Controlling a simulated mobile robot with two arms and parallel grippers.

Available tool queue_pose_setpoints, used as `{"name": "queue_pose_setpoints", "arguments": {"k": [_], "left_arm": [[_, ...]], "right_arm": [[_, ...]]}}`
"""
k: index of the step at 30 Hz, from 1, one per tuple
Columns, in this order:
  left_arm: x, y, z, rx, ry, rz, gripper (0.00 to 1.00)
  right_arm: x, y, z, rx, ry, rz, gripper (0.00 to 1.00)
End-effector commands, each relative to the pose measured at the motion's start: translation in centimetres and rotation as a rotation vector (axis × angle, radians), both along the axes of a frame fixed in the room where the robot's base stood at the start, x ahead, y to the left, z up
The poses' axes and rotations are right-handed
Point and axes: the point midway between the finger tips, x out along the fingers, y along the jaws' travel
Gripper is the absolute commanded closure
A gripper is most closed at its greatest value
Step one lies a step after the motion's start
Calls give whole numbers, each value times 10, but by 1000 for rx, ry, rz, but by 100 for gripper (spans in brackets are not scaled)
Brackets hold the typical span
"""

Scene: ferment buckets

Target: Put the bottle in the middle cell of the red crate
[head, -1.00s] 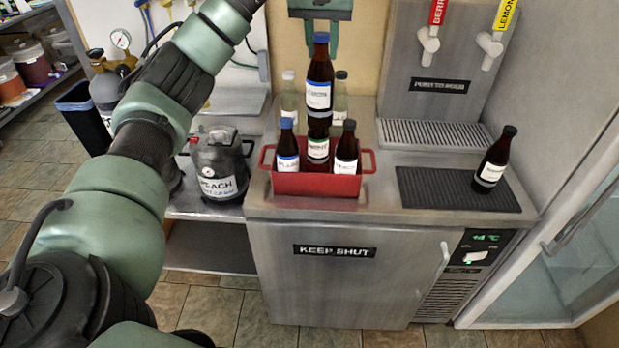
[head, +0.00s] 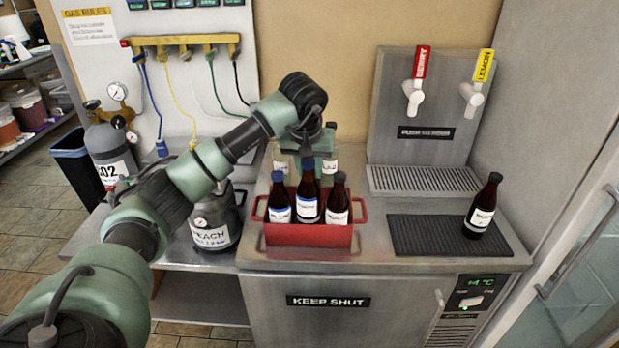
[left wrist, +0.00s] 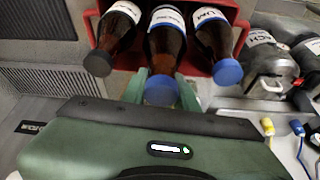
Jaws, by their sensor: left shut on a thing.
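The red crate (head: 308,236) stands on the steel counter. My left gripper (head: 308,160) is over it and shut on a dark bottle (head: 308,203) with a white label. This bottle is upright in the crate's middle, between the two side bottles, with its label slightly higher than theirs. Its base is hidden, so I cannot tell whether it rests on the bottom. In the left wrist view its blue cap (left wrist: 161,90) is between my green fingers. A blue-capped bottle (head: 280,206) stands at the crate's left and a dark-capped bottle (head: 338,206) at its right. My right gripper is out of view.
Pale bottles (head: 330,164) stand behind the crate, partly hidden by my arm. A keg (head: 213,225) is close on the left. Another dark bottle (head: 482,208) stands on the black mat (head: 425,236) at right. The counter between crate and mat is clear.

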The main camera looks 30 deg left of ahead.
Motion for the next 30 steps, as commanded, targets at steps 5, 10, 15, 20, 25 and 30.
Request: {"name": "queue_pose_setpoints", "arguments": {"k": [5, 10, 15, 20, 25, 30], "left_arm": [[0, -1, -24, -1, 2, -1, 100], [1, 0, -31, 0, -4, -1, 100], [1, 0, -31, 0, -4, -1, 100], [0, 0, -36, 1, 1, -1, 66], [0, 0, -36, 1, 1, -1, 49], [0, 0, -36, 1, 1, -1, 49]], "right_arm": [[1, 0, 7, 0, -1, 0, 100], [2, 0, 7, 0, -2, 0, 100], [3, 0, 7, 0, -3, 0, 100], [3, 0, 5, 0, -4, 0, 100], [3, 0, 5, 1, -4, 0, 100], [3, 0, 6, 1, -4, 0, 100]]}}
